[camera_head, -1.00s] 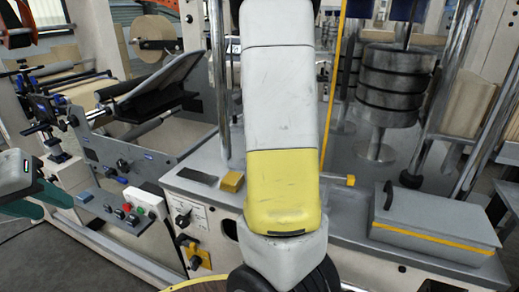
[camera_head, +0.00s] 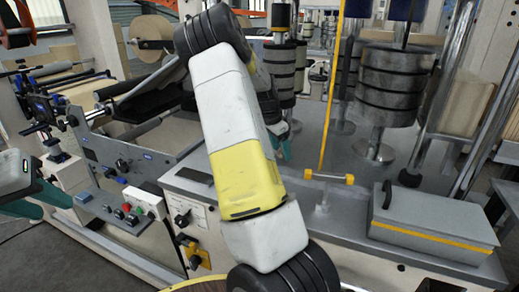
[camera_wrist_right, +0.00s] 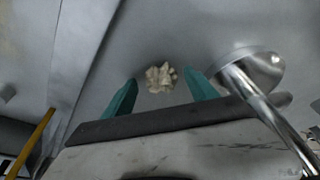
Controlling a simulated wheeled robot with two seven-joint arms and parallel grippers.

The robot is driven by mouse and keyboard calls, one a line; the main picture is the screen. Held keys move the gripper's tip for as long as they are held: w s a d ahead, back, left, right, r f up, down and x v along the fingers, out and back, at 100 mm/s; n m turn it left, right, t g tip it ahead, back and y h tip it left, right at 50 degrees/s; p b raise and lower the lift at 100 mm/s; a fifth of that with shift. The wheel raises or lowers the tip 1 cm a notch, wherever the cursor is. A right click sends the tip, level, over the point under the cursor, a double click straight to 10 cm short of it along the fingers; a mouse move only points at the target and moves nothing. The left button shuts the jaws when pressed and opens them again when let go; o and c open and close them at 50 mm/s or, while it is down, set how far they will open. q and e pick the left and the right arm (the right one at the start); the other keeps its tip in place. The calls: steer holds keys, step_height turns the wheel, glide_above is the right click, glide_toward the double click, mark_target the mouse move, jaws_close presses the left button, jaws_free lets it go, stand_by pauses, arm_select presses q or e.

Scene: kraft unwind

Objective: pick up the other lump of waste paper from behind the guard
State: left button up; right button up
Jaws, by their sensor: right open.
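A crumpled, cream-coloured lump of waste paper (camera_wrist_right: 160,79) lies on the grey metal surface in the right wrist view. My right gripper (camera_wrist_right: 161,85) is open, its two teal fingers on either side of the lump in that picture. I cannot tell how far the fingertips are above it. In the head view a bit of teal of my right gripper (camera_head: 284,142) shows behind my arm, above the machine deck; the lump is hidden there. My left gripper (camera_head: 38,198) is at the left edge, well away from the deck, its fingers unclear.
A shiny metal post with a round base (camera_wrist_right: 255,72) stands close to the right finger. A yellow vertical bar (camera_head: 333,90), stacked dark cylinders (camera_head: 392,85) and a grey lidded box (camera_head: 432,222) are on the deck. A control panel (camera_head: 125,205) is at the left.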

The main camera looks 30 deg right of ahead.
steer(key=shift+d+f, duration=0.1)
steer(key=shift+f, duration=0.25)
steer(key=c, duration=1.4)
steer(key=shift+c, duration=0.2)
steer(key=shift+r, duration=0.15)
